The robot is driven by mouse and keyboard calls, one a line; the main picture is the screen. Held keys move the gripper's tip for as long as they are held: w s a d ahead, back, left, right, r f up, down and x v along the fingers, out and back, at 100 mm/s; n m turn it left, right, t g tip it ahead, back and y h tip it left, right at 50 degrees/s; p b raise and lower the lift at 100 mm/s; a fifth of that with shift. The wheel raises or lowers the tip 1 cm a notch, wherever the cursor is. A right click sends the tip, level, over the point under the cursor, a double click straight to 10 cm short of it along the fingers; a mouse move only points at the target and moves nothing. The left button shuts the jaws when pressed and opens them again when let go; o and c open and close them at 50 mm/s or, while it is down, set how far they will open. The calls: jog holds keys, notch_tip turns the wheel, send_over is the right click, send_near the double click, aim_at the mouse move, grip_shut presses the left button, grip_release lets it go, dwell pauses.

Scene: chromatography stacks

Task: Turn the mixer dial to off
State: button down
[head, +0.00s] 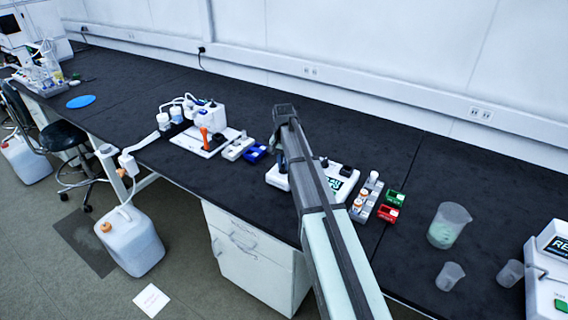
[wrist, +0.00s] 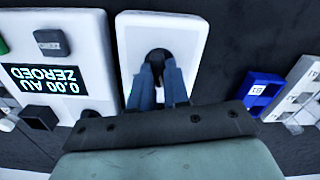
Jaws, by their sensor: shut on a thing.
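The mixer is a small white box (wrist: 187,35) in the wrist view, with a dark round dial (wrist: 158,54) on its top. My gripper (wrist: 160,66) reaches down over the box, its two blue fingers close together and shut on the dial. The fingers cover much of the dial, so I cannot read its setting. In the head view my arm hides most of the mixer; a white edge of it (head: 276,179) shows to the left of the arm.
A white detector (wrist: 85,85) with a display reading "0.00 AU ZEROED" stands close beside the mixer. A blue block (wrist: 262,92) and a white rack (wrist: 300,88) lie on its other side. Beakers (head: 449,226) stand at the right of the black bench (head: 420,165).

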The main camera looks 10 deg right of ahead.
jog(key=n, duration=0.7)
jog(key=shift+w, duration=0.1)
dwell(0.5)
jog(key=c, duration=1.1)
grip_release()
notch_tip(320, 180, up, 14)
jog(key=shift+f, duration=0.1)
